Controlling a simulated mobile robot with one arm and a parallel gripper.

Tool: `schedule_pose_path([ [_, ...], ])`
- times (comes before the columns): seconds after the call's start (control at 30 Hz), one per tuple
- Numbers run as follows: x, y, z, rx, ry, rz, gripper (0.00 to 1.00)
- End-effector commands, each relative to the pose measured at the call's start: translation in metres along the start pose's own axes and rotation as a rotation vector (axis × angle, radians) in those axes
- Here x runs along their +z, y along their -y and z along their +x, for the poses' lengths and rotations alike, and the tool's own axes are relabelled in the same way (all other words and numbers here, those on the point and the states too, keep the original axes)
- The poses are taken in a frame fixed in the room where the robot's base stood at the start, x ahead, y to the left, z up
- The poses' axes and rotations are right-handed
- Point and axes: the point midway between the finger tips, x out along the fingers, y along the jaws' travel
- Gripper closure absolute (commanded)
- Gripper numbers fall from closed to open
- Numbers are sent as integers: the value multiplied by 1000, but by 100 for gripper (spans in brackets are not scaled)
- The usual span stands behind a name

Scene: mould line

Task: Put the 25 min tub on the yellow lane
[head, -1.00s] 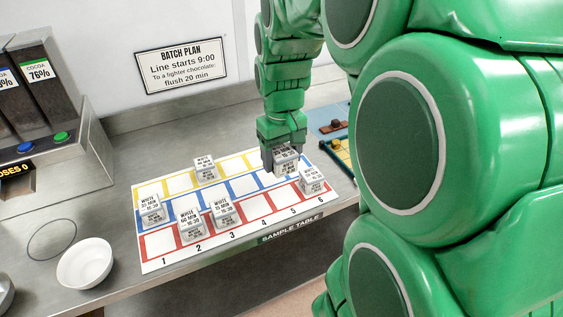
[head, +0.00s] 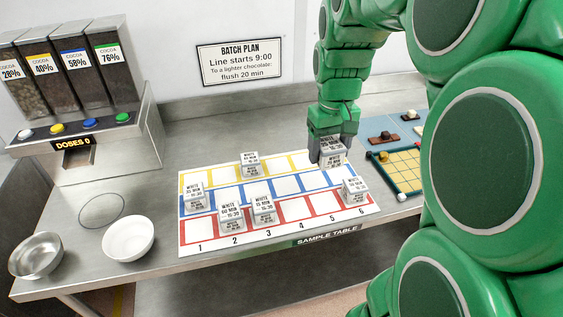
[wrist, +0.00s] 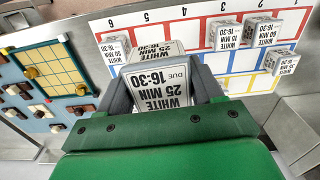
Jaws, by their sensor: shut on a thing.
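My gripper (head: 332,152) is shut on the 25 min tub (wrist: 162,88), a white block-like tub reading "WHITE 25 MIN DUE 16:30" in the wrist view. In the head view my gripper holds it upright over the far right part of the lane sheet; it looks raised, but the exact height cannot be told. The yellow lane (head: 276,167) is the back row of the sheet, partly hidden by my gripper at its right end. One white tub (head: 250,164) stands on it, left of my gripper.
The blue lane's left end holds a tub (head: 194,198). In front stand a 60 min tub (head: 231,218), a 15 min tub (head: 263,210) and a tub at the right (head: 354,191). A yellow-gridded board (head: 398,170) lies right. Bowls (head: 128,239) and cocoa dispensers (head: 75,90) are left.

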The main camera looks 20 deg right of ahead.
Motion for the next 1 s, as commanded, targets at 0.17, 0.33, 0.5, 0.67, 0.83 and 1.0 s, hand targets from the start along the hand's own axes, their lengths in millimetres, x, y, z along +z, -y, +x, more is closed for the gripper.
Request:
schedule_pose_path([
  [0.17,-22,-2,15,-1,1,9,68],
  [0.33,-48,-4,36,-1,3,23,68],
  [0.5,-69,-6,52,-1,2,35,68],
  [0.67,-82,-7,61,0,-1,41,68],
  [0.83,-97,-10,68,0,-2,42,68],
  [1.0,-116,-14,78,-1,1,42,68],
])
